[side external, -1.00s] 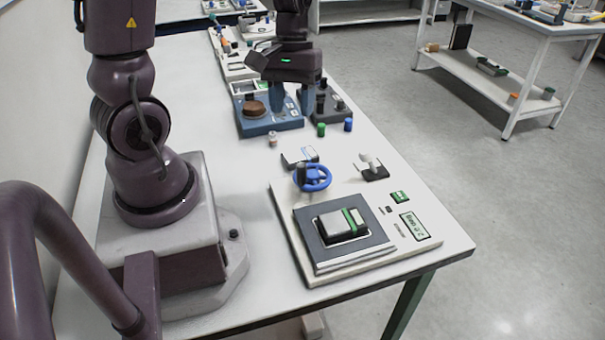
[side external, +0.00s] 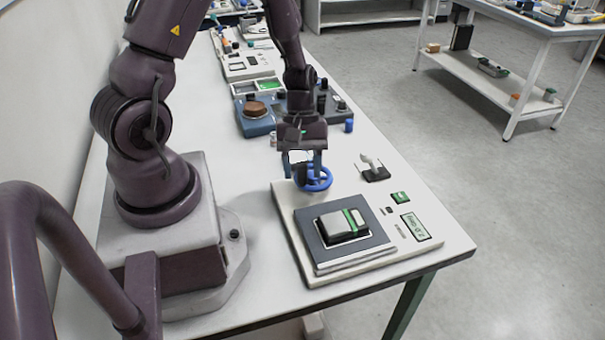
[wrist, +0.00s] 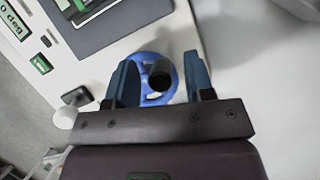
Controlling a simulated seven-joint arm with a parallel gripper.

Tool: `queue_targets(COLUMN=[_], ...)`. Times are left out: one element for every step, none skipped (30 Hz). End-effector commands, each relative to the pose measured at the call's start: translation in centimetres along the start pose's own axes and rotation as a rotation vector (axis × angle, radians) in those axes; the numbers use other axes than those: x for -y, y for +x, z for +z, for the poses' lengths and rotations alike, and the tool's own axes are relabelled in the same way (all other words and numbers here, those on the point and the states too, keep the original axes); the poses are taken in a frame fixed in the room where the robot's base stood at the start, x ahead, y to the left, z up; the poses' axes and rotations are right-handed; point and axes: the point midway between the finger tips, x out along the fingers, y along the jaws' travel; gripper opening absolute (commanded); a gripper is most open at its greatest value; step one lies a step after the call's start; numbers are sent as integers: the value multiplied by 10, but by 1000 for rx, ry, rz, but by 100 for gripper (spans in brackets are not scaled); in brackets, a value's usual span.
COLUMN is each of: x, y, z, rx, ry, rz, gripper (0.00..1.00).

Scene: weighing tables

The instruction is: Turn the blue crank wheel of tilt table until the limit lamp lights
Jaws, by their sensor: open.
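The tilt table has a white base (side external: 290,205) and a grey plate (side external: 318,258) that looks flat. A grey block with a green band (side external: 343,225) rests on the plate. The blue crank wheel (side external: 321,185) is at the base's far left corner, partly hidden by my gripper (side external: 305,168). In the wrist view, the wheel (wrist: 147,58) lies beneath my open gripper (wrist: 160,80). Its dark upright handle (wrist: 159,76) stands between the two blue fingers, with a gap visible on each side. I cannot make out a lit limit lamp.
A green-framed display (side external: 415,227) and a small green panel (side external: 400,197) sit on the base's right side. A black stand with a pale knob (side external: 373,168) is right of the wheel. A blue device (side external: 256,120) and a blue cylinder (side external: 349,125) stand farther back.

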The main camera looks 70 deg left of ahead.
Motion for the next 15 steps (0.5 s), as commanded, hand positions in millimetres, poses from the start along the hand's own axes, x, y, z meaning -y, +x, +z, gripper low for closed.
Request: queue_targets(x=[0,0,0,0,0,0,0,0,0,0,0,0,0,0,0], y=[7,9,12,14,16,17,17,18,18,18,18,18,18,18,18], z=[0,0,0,0,0,0,0,0,0,0,0,0,0,0,0], rx=[2,2,1,1,1,1,1,0,-1,-1,-1,-1,-1,-1,-1], ry=[-2,-1,-1,-1,-1,0,0,0,0,0,0,0,0,0,0], rz=[-1,-1,0,0,0,0,0,1,1,1,1,1,1,1,1], gripper=[48,48,48,48,48,48,48,48,48,48,48,48,48,48,44])
